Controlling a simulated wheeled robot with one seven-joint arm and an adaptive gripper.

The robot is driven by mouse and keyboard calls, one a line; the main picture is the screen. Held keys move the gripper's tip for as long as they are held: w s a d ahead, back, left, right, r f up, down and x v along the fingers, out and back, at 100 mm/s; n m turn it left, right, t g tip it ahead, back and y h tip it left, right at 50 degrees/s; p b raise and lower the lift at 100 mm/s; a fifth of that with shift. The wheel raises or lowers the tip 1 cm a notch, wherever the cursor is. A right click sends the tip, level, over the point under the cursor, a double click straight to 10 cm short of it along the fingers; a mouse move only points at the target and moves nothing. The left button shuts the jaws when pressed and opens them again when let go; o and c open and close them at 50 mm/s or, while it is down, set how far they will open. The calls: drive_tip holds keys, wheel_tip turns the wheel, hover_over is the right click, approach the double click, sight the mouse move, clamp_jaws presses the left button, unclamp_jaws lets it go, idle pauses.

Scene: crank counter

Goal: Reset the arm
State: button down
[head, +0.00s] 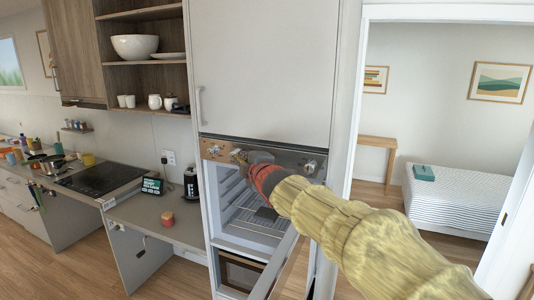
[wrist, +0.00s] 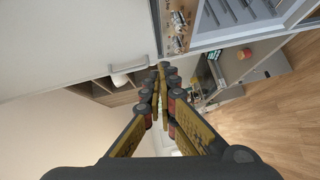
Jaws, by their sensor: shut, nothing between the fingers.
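My arm in its yellow sleeve reaches from the lower right of the head view toward the built-in oven (head: 204,215). My gripper (head: 240,157) is in front of the oven's control panel (head: 310,163) and partly hidden by its own wrist. In the wrist view my gripper (wrist: 162,72) has its fingertips together, with nothing between them. The control panel (wrist: 178,25) shows there beyond the fingertips, near the top. I cannot tell whether the gripper touches the panel.
The oven stands open, with wire racks (head: 265,215) inside. A tall cabinet (head: 262,70) is above it. To the left are a lower counter (head: 155,212) with a red jar (head: 168,219) and a black kettle (head: 190,183). A doorway to a bedroom is at the right.

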drive_tip(key=s+d+f+m+g+h+b, duration=0.25)
drive_tip(key=s+d+f+m, duration=0.35)
drive_tip(key=s+d, duration=0.4)
drive_tip(key=s+d+f+m+g+h+b, duration=0.25)
drive_tip(key=s+d+f+m, duration=0.3)
drive_tip(key=s+d, duration=0.4)
drive_tip(key=s+d+f+m+g+b, duration=0.1)
drive_tip(key=s+d+f+m+g, duration=0.1)
drive_tip(key=s+f, duration=0.8)
drive_tip(key=s+d+f+m+g+h+b, duration=0.1)
drive_tip(key=s+f+m, duration=0.6)
drive_tip(key=s, duration=1.1)
drive_tip(key=d+f+g+b, duration=0.1)
drive_tip(key=d+f+g, duration=0.1)
drive_tip(key=d+f, duration=0.1)
drive_tip(key=shift+d+f, duration=0.2)
drive_tip(key=shift+d, duration=0.15)
